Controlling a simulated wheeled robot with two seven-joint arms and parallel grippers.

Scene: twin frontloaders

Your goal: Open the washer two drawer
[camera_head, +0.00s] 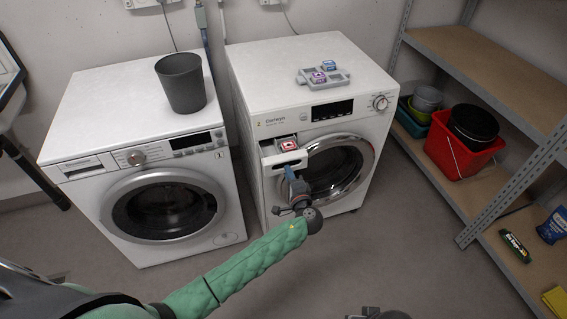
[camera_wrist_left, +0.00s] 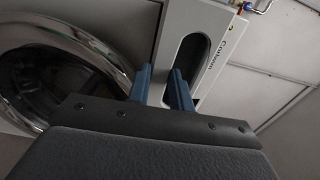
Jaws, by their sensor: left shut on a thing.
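Washer two (camera_head: 258,123) is the white right-hand machine, marked 2, with a chrome round door. Its drawer (camera_head: 286,163) at the upper left of the front stands out from the body, and a red and white item (camera_head: 289,146) shows in its open top. My left gripper (camera_head: 289,172) is at the drawer's front, its blue fingers shut on it. In the left wrist view the fingers (camera_wrist_left: 162,78) reach toward the pale front with a dark slot; the exact contact is hard to see. A dark part at the bottom edge may be my right gripper (camera_head: 378,313); its fingers are not clear.
Washer one (camera_head: 98,166) stands at left with a grey bin (camera_head: 181,83) on top. A grey tray (camera_head: 336,79) with small boxes lies on washer two. Shelving (camera_head: 490,75) at right holds a red bucket (camera_head: 455,160). The floor before the washers is clear except for my arm.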

